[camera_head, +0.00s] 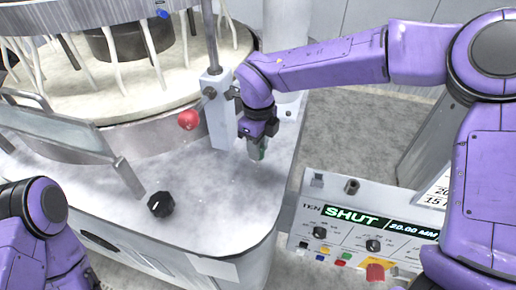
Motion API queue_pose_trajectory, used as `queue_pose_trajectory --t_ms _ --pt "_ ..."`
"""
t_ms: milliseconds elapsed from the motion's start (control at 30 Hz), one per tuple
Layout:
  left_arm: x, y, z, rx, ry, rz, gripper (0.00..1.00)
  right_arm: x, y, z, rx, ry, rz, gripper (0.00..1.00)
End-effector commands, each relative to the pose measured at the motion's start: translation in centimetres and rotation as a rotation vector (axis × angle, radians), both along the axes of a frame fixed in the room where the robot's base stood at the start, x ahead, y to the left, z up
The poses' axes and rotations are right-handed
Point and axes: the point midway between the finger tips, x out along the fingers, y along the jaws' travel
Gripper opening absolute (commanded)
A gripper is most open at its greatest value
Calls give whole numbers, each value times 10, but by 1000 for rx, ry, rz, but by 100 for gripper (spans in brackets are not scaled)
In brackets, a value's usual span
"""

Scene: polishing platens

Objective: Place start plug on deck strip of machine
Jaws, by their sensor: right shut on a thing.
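My right gripper (259,138) reaches in from the right and points down over the right part of the machine's deck. It is shut on a small grey-and-green plug (258,152), which I take to be the start plug. The plug is at or just above the deck; I cannot tell whether it touches. The deck strip (225,200) is the pale grey surface in front of the round platen. My left arm shows at the lower left, but its gripper is out of view.
A white post (220,115) with a red knob (188,120) stands just left of my right gripper. A black knob (160,204) sits on the deck. A control panel (362,225) reading "SHUT" is at the lower right. The deck between is clear.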

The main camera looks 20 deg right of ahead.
Motion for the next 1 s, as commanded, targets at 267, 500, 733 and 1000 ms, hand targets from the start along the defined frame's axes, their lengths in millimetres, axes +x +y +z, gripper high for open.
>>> queue_pose_trajectory --t_ms 267,500,733,1000 --pt "0 0 10 0 0 0 43 9 -3 -39 -2 2 -1 2" --pt "0 0 10 0 0 0 43 10 -3 -43 0 -1 -1 2" --pt "0 0 8 0 0 0 43 9 -3 -46 -1 -1 0 57" --pt "0 0 9 0 0 0 43 9 -3 -45 -1 -1 -1 57"
